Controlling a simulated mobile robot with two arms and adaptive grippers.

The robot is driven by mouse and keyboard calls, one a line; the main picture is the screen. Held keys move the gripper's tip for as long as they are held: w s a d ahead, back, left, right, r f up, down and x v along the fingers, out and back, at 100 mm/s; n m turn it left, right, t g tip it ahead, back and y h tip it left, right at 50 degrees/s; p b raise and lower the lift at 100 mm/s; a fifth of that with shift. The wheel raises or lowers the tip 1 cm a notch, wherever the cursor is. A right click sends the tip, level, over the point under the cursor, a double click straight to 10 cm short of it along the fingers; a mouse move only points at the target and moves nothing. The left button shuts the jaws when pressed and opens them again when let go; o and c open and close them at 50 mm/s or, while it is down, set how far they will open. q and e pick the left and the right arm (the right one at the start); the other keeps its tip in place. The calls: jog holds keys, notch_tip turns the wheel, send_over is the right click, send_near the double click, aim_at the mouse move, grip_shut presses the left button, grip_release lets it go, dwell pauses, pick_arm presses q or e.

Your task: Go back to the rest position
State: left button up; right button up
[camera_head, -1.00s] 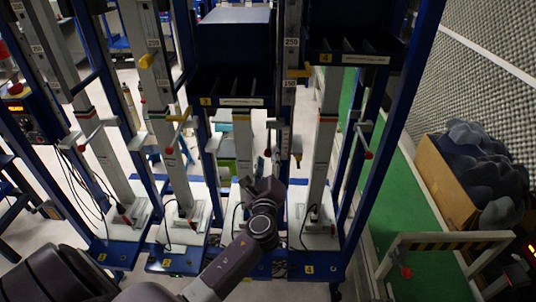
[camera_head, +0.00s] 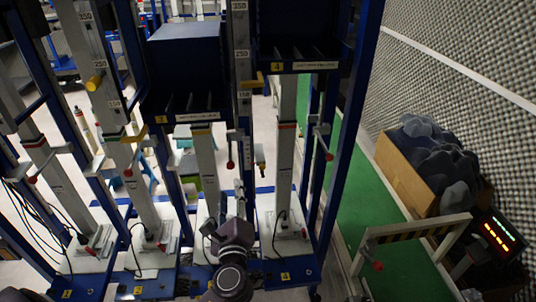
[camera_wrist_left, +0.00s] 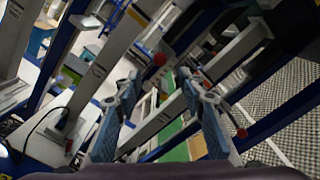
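My left gripper (camera_head: 228,232) is at the bottom centre of the head view, in front of the blue rack's lower platforms, and its fingers are hard to make out there. In the left wrist view my left gripper (camera_wrist_left: 160,82) has two blue-grey fingers standing well apart, with nothing held between them. Grey posts and the rack show beyond the fingers. My right gripper is in neither view.
A blue-framed rack (camera_head: 342,140) with upright grey posts (camera_head: 285,150) fills the left and centre. To the right are a green floor strip (camera_head: 350,215), a box of dark lumps (camera_head: 400,170), a striped barrier (camera_head: 410,230) and a lit red display (camera_head: 497,238).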

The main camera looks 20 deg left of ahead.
pick_arm(q)
jog(key=s+d+f+n+g+h+b, duration=0.1)
jog(key=s+d+f+n+g+h, duration=0.15)
jog(key=f, duration=0.95)
jog(key=s+d+f+n+g+h, duration=0.15)
jog(key=s+f, duration=0.25)
jog(key=f, duration=0.9)
jog(key=s+d+f+n+g+h+b, duration=0.1)
jog(key=s+d+f+g+h, duration=0.15)
jog(key=f, duration=0.95)
jog(key=s+d+f+n+g+h, duration=0.25)
jog(key=s+f+n+g, duration=0.3)
jog(key=s+f, duration=1.25)
jog(key=s+f+n+g+b, duration=0.1)
jog(key=s+f+n, duration=0.2)
jog(key=s, duration=0.6)
jog(key=s+f+n+g, duration=0.1)
jog(key=s+f+n, duration=0.2)
jog(key=s, duration=0.6)
jog(key=shift+s+d+n+b, duration=0.15)
jog(key=shift+d+n+b, duration=0.25)
jog(key=shift+n, duration=0.45)
